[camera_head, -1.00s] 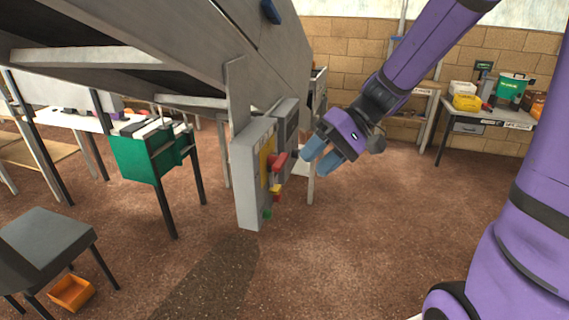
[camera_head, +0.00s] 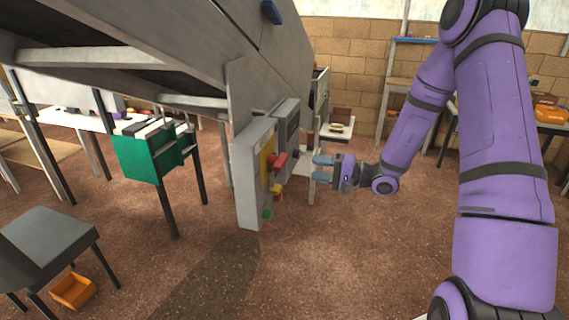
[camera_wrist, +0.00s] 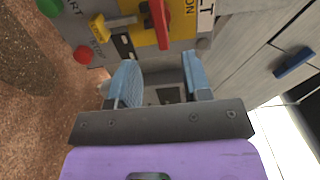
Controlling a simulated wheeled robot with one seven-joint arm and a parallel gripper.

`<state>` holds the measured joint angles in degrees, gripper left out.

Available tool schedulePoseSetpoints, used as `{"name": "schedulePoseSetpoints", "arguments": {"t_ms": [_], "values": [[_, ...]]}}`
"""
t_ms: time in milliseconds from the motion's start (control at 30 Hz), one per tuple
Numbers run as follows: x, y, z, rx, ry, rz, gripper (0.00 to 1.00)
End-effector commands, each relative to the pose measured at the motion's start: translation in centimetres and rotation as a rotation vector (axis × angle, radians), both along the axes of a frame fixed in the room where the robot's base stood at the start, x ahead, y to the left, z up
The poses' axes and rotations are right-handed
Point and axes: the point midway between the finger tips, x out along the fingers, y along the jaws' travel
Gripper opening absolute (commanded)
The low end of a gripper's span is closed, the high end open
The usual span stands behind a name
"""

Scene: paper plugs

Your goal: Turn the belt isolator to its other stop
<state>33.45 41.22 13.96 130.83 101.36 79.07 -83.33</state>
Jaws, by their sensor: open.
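The belt isolator seems to be the red handle (camera_head: 278,161) on the yellow plate of a grey control box (camera_head: 247,185). In the wrist view the red handle (camera_wrist: 160,24) shows at the top, beside upside-down lettering that reads ON. It lies just beyond the finger line, slightly right of centre. My gripper (camera_head: 322,168) is to the right of the box, fingers pointing at it, apart from the handle. In the wrist view my gripper (camera_wrist: 160,68) has its two blue fingers spread with nothing between them.
A yellow lever (camera_wrist: 100,28), a red button (camera_wrist: 83,55) and a green button (camera_wrist: 50,7) sit near the handle. A darker grey box (camera_head: 287,125) adjoins behind. The large grey conveyor frame (camera_head: 215,50) overhangs. The floor to the right is open.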

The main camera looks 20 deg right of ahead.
Motion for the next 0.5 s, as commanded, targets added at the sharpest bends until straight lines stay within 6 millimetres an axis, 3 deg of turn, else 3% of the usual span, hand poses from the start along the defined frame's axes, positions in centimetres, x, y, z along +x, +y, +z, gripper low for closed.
{"name": "schedulePoseSetpoints", "arguments": {"t_ms": [167, 500], "values": [[0.7, 0.7, -0.2, 0.003, -0.003, -0.008, 0.45], [4.0, 5.3, -0.1, 0.003, -0.002, -0.005, 0.45]]}}
